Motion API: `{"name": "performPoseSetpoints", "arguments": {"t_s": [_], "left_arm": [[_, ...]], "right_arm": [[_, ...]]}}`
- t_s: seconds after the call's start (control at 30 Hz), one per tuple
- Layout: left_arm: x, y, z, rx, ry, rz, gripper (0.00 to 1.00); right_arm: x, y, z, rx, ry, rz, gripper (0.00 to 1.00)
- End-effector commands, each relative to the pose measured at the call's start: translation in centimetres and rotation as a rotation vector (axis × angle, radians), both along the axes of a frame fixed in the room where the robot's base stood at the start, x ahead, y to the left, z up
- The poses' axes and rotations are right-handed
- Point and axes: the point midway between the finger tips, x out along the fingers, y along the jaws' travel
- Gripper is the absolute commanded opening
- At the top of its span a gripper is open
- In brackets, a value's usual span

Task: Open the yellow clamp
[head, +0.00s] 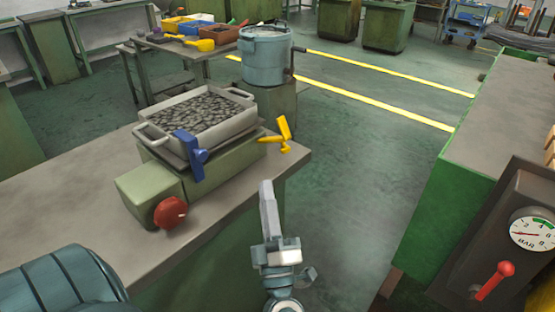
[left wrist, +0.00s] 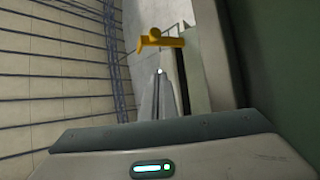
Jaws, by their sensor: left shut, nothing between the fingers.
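The yellow clamp (head: 280,138) sits at the right end of the green fixture (head: 222,168) on the bench, with its handle standing up and tilted. In the left wrist view the yellow clamp (left wrist: 160,40) shows just beyond the fingertips. My left gripper (head: 266,188) is shut and empty, in front of the bench's right edge, below and slightly left of the yellow clamp, apart from it. In the left wrist view its fingers (left wrist: 159,76) are together, pointing toward the clamp. My right gripper is not in view.
A tray (head: 150,132) of dark pieces rests on the fixture, with a blue clamp (head: 190,150) at its front and a red knob (head: 169,212) below. A gauge panel (head: 515,235) with a red lever stands at right. Open floor lies between bench and green-sided table (head: 470,150).

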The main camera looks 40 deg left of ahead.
Motion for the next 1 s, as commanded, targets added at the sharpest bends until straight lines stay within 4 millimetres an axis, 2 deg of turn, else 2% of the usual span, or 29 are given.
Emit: {"name": "performPoseSetpoints", "arguments": {"t_s": [0.37, 1.0], "left_arm": [[0.9, 0.9, 0.9, 0.001, 0.0, 0.0, 0.0], [5.8, 6.0, 5.4, 0.001, -0.002, -0.001, 0.0]], "right_arm": [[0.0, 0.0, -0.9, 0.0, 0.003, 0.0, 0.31], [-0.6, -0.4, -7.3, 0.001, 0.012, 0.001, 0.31]]}}
